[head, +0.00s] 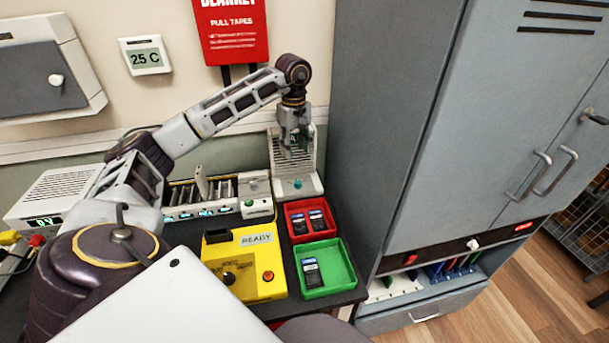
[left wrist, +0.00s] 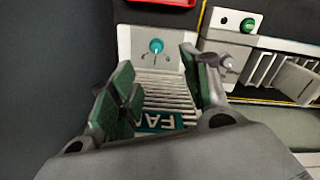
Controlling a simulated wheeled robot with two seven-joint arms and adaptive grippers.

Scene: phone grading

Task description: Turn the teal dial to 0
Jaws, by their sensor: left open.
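The teal dial (head: 298,183) is a small round knob on the front base of a pale grey unit (head: 312,187) with a slatted sloping back. In the left wrist view the dial (left wrist: 156,45) sits near the top, with small dark marks on the panel below it, too small to read. My left gripper (head: 291,146) hangs over the slatted part, above and behind the dial. In the left wrist view the gripper (left wrist: 160,88) has its green-padded fingers apart with nothing between them, and the dial is beyond the tips. My right gripper is not in view.
A red tray (head: 288,232) and a green tray (head: 346,284) hold dark phones in front of the unit. A yellow box (head: 212,258) marked READY and a slotted rack (head: 245,209) stand to the left. A tall grey cabinet (head: 400,110) stands close on the right.

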